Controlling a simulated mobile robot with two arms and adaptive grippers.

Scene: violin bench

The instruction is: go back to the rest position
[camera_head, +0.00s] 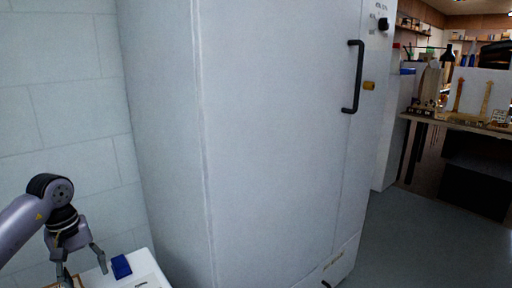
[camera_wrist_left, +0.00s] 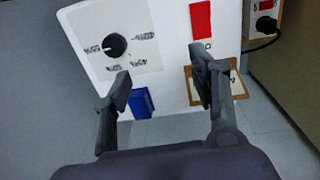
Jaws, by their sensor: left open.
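My left gripper (camera_head: 84,268) is at the lower left of the head view, over the edge of a white surface (camera_head: 142,265). Its two fingers are spread apart with nothing between them. In the left wrist view the open fingers (camera_wrist_left: 160,74) point at the same white surface, which carries a black dial (camera_wrist_left: 115,45) on a grey plate. My right gripper is in neither view.
A blue block (camera_head: 121,266) sits right of my left gripper. A red patch (camera_wrist_left: 201,19) and a wood-framed plate (camera_wrist_left: 215,84) show in the wrist view. A tall white cabinet (camera_head: 270,130) with a black handle (camera_head: 355,77) fills the middle. Open floor (camera_head: 415,240) lies at right, before a workbench (camera_head: 460,124).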

